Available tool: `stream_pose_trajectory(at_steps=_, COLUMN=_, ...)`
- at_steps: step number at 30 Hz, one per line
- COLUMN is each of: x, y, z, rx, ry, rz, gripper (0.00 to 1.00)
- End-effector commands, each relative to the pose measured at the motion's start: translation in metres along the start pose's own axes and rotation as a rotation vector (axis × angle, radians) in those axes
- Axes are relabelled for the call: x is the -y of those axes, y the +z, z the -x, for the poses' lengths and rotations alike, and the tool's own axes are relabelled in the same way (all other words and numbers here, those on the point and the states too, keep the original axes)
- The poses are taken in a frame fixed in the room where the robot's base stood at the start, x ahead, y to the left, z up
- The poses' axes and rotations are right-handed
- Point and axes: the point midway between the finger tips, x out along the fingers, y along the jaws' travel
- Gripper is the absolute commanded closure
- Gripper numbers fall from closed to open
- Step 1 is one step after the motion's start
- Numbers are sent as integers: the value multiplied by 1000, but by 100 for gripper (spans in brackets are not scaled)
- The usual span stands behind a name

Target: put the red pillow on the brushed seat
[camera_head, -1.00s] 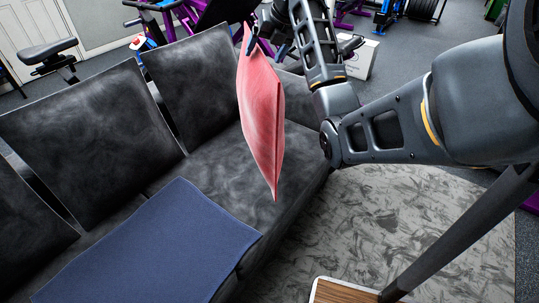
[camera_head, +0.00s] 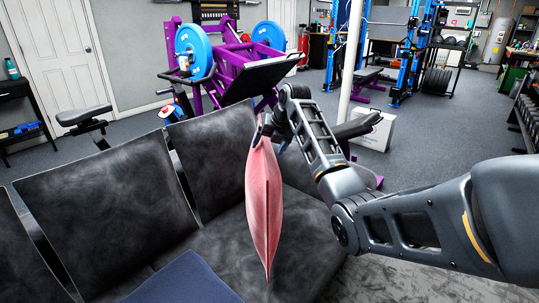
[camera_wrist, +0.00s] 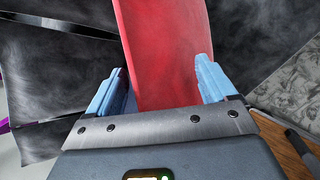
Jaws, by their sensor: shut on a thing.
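The red pillow (camera_head: 264,205) hangs edge-on from my gripper (camera_head: 268,132), in front of the dark sofa in the head view. My gripper is shut on its upper end. In the wrist view the pillow (camera_wrist: 168,60) passes between the two blue fingers of my gripper (camera_wrist: 160,85). The brushed seat looks to be the dark, streaky sofa seat (camera_head: 222,250), below and behind the pillow. The pillow hides part of the seat and backrest. I cannot tell whether its lower tip touches the seat.
A blue cloth (camera_head: 182,284) lies on the seat at the lower left. Dark backrests (camera_head: 108,205) stand behind. A white box (camera_head: 374,130) sits on the floor beyond the sofa. Purple gym equipment (camera_head: 262,50) stands farther back.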

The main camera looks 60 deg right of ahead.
Motion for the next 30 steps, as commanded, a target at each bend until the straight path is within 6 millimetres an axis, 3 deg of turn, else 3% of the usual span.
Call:
stream_pose_trajectory(at_steps=8, x=12, y=-13, z=-29, rx=-2, ry=0, rz=-1, gripper=98)
stream_pose_trajectory(at_steps=18, x=13, y=-14, z=-32, rx=1, ry=1, rz=0, gripper=98)
stream_pose_trajectory(at_steps=19, x=13, y=-15, z=-33, rx=-2, ry=0, rz=0, gripper=15)
stream_pose_trajectory(at_steps=24, x=13, y=-15, z=-33, rx=-2, ry=0, rz=0, gripper=0)
stream_pose_trajectory(at_steps=30, x=13, y=-14, z=-32, rx=-2, ry=0, rz=0, gripper=0)
